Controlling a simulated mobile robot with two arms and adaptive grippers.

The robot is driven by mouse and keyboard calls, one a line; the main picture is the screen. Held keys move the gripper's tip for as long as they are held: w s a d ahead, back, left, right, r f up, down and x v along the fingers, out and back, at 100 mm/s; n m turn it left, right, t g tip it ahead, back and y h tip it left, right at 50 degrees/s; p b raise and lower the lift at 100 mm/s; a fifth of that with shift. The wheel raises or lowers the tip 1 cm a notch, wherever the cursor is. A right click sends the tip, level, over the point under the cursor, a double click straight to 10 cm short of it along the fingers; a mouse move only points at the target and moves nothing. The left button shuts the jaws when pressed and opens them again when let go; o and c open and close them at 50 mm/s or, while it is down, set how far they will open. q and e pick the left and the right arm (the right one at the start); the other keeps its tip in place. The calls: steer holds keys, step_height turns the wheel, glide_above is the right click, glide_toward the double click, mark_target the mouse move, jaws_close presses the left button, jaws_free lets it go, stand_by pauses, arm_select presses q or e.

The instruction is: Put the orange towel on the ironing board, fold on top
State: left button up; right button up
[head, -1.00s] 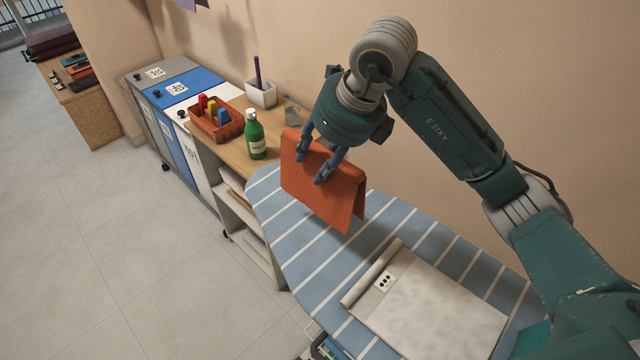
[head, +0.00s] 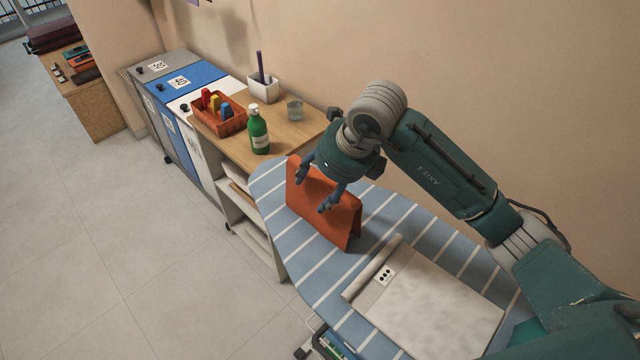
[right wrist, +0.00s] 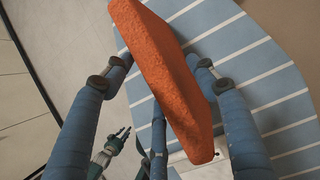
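The orange towel (head: 322,208) is folded over like a tent, its fold on top, at the far half of the blue-and-white striped ironing board (head: 310,262). My right gripper (head: 315,192) has its fingers on both sides of the towel near the fold. In the right wrist view the towel (right wrist: 165,70) fills the space between the fingers, which press against its sides. The lower edges are at or just above the board; I cannot tell if they touch. My left gripper (right wrist: 122,138) shows small in the right wrist view, prongs apart and empty.
Beyond the far end is a wooden shelf (head: 290,132) with a green bottle (head: 259,132), an orange basket (head: 220,122) and a white pot (head: 264,90). The wall is close on the right.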

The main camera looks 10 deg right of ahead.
steer(key=shift+r, duration=0.1)
steer(key=b+v, duration=0.2)
steer(key=v, duration=1)
steer(key=shift+d, duration=0.1)
steer(key=shift+s, duration=0.1)
